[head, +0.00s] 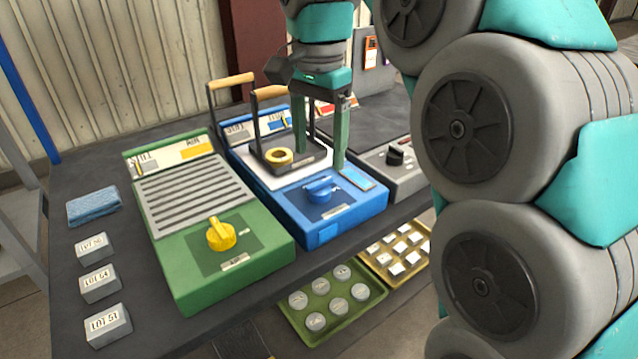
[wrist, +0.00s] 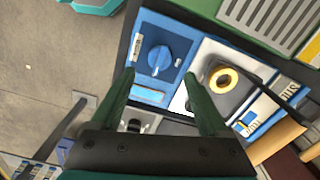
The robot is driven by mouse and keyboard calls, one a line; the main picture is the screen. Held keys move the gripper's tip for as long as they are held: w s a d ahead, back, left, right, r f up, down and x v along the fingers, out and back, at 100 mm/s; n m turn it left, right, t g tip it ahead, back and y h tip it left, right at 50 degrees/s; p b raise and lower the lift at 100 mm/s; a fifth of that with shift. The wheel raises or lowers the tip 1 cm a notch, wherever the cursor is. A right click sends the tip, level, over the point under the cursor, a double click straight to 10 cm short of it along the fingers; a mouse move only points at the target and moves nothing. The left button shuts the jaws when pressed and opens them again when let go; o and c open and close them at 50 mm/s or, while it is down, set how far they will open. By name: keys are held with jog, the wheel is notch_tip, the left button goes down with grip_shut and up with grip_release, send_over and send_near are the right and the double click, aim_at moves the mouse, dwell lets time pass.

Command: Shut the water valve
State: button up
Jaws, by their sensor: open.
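The blue box, which I take to be the water unit (head: 345,213), stands on the dark bench. Its blue valve knob (head: 320,188) sits on a darker panel at the front, and its ridge runs roughly left to right. The knob (wrist: 160,60) also shows in the wrist view, ahead of and between the fingertips. My gripper (head: 324,150) is open and empty, pointing down above the box, behind the knob in the head view. In the wrist view my gripper (wrist: 160,76) is apart from the knob. The knob is fully visible.
A green box labelled AIR (head: 185,265) with a yellow knob (head: 220,234) stands left. A grey unit with a black knob (head: 395,157) stands right. Behind the blue knob are a yellow ring (head: 279,157) and wooden-topped handles (head: 268,92). Lot blocks (head: 108,325) and a cloth (head: 94,206) lie left.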

aim_at(319, 182)
notch_tip(319, 182, down, 5)
jog(key=shift+s+f+b, duration=0.1)
jog(key=shift+b, duration=1)
jog(key=shift+f, duration=0.9)
grip_shut()
